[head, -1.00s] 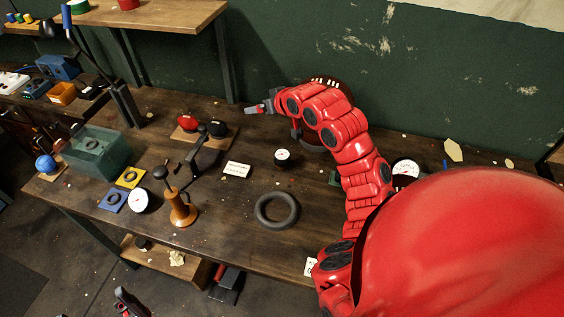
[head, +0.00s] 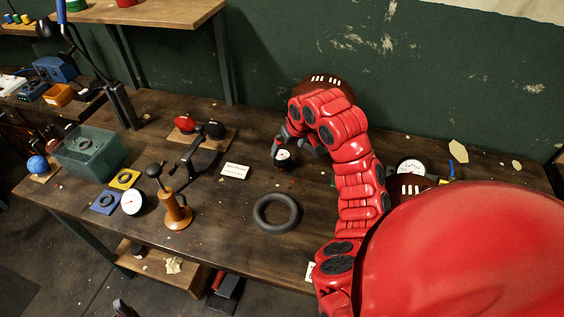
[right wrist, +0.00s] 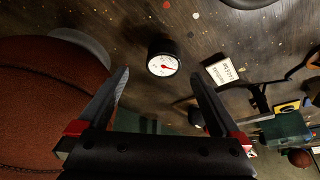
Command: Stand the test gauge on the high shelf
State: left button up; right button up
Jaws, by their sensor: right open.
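A small black gauge with a white dial (head: 284,156) stands on the workbench (head: 225,205); I cannot tell whether it is the test gauge. My right gripper (head: 294,155) is open and reaches down around it, in front of a brown ball. In the right wrist view the gauge (right wrist: 162,63) sits between and just beyond the parted fingertips (right wrist: 160,80). A second white-dial gauge (head: 132,202) lies by the orange-based pump, and a larger one (head: 410,169) is at the right. A high shelf (head: 160,12) is at upper left.
A brown ball (right wrist: 40,105) is close beside one finger. A grey ring (head: 276,213), a white card (head: 235,171), a pump (head: 174,205) and a stand with red and black pieces (head: 200,130) share the bench. A glass bin (head: 90,150) is at left.

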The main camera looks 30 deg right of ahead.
aim_at(282, 155)
jog(key=shift+x, duration=0.8)
jog(key=p+x, duration=0.1)
jog(key=x, duration=0.2)
jog(key=p+x, duration=0.1)
jog(key=shift+w+a+f+p, duration=0.15)
jog(key=shift+a+f+p, duration=0.15)
jog(key=shift+a, duration=0.05)
jog(key=shift+w+f, duration=0.15)
jog(key=shift+f, duration=0.15)
jog(key=shift+d, duration=0.1)
jog(key=shift+c, duration=0.2)
grip_shut()
